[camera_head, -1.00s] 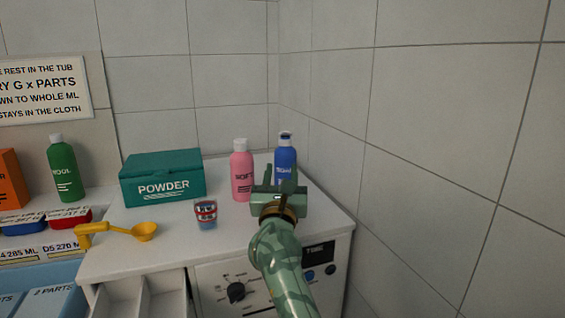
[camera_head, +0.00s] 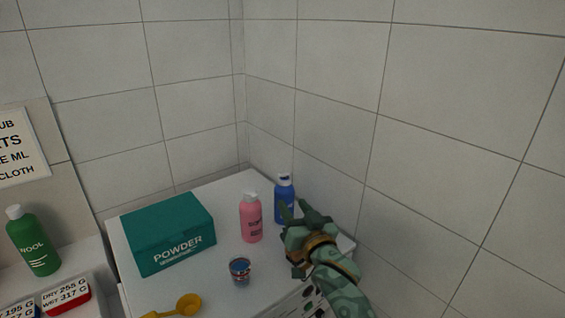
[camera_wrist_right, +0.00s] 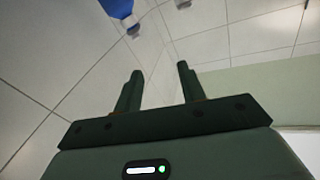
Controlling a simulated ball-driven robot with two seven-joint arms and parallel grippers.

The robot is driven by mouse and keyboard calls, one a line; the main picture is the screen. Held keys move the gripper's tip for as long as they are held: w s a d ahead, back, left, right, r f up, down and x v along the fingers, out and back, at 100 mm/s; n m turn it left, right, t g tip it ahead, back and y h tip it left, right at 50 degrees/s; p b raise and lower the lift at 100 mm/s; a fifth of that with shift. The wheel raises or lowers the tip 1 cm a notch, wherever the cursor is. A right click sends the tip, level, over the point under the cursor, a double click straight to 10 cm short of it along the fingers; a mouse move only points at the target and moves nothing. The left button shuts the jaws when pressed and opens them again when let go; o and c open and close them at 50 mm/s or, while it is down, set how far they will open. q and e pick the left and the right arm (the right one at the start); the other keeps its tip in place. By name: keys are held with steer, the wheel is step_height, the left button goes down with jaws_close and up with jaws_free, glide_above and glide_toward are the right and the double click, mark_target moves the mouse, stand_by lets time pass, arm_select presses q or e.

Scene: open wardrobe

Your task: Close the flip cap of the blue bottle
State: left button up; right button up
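The blue bottle (camera_head: 284,204) stands upright at the back right of the white machine top, near the tiled wall. Its pale cap (camera_head: 284,178) is on top; whether the flip lid is up or down is too small to tell. My right gripper (camera_head: 300,211) is in front of the bottle and a little to its right, fingers pointing towards it. In the right wrist view the fingers (camera_wrist_right: 158,74) are apart with nothing between them. Part of the blue bottle (camera_wrist_right: 118,8) shows at that view's top edge, beyond the fingertips. My left gripper is not in view.
A pink bottle (camera_head: 251,218) stands just left of the blue one. A teal powder box (camera_head: 168,232), a small cup (camera_head: 240,271) and a yellow scoop (camera_head: 186,305) are further left. Tiled wall (camera_head: 420,130) closes off the right side.

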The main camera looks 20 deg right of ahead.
steer(key=d+f+n+h, duration=0.1)
steer(key=d+f+h, duration=0.1)
steer(key=d, duration=0.1)
glide_toward(285, 174)
steer(key=w, duration=0.3)
steer(key=shift+g, duration=0.4)
steer(key=w, duration=0.1)
steer(key=w+b, duration=0.1)
steer(key=w, duration=0.1)
steer(key=w+b, duration=0.1)
steer(key=shift+w+d+r, duration=0.1)
steer(key=shift+w+d, duration=0.3)
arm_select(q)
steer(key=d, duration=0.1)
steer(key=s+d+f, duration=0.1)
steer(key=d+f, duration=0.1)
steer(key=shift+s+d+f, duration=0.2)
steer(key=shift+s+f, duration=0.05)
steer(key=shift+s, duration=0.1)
arm_select(e)
steer(key=shift+w, duration=0.35)
